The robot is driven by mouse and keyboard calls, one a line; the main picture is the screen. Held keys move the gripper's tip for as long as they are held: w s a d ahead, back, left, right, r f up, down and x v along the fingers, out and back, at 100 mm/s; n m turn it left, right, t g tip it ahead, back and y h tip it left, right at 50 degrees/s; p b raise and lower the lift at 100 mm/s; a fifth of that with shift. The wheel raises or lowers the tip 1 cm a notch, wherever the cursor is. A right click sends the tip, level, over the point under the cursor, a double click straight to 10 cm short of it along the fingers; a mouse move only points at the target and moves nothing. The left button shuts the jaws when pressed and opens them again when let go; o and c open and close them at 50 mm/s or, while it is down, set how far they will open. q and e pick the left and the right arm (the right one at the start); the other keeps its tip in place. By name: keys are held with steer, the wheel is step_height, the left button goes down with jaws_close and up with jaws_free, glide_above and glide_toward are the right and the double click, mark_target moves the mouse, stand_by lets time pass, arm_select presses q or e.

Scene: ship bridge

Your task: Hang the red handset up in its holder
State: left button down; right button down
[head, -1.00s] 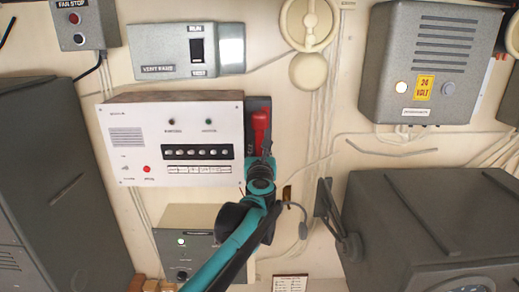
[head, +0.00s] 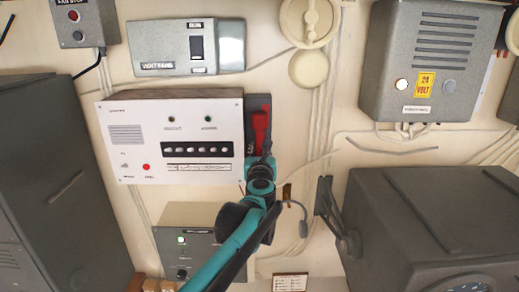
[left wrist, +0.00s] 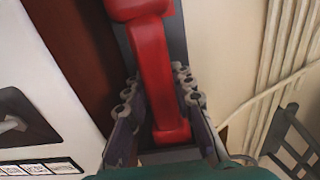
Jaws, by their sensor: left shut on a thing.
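The red handset (head: 261,128) stands upright against the dark holder (head: 257,102) on the right side of the white intercom panel. In the left wrist view the handset (left wrist: 157,75) runs down between the two fingers. My left gripper (head: 261,158) is shut on its lower part; the fingers (left wrist: 158,108) lie on both sides of the red grip. The dark backing shows behind the handset. I cannot tell whether the handset is seated in the holder or just in front of it. My right gripper is not in view.
The intercom panel (head: 170,137) stands out from the wall directly left of the holder. A grey control box (head: 185,240) is below it. A dark monitor housing (head: 430,225) and its bracket (head: 330,215) are at the lower right. The wall right of the holder is mostly free.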

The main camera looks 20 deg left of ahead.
arm_select(q)
steer(key=shift+f, duration=0.1)
stand_by(0.4)
steer(key=c, duration=1.2)
jaws_free()
steer(key=v, duration=1.2)
steer(key=shift+d, duration=0.1)
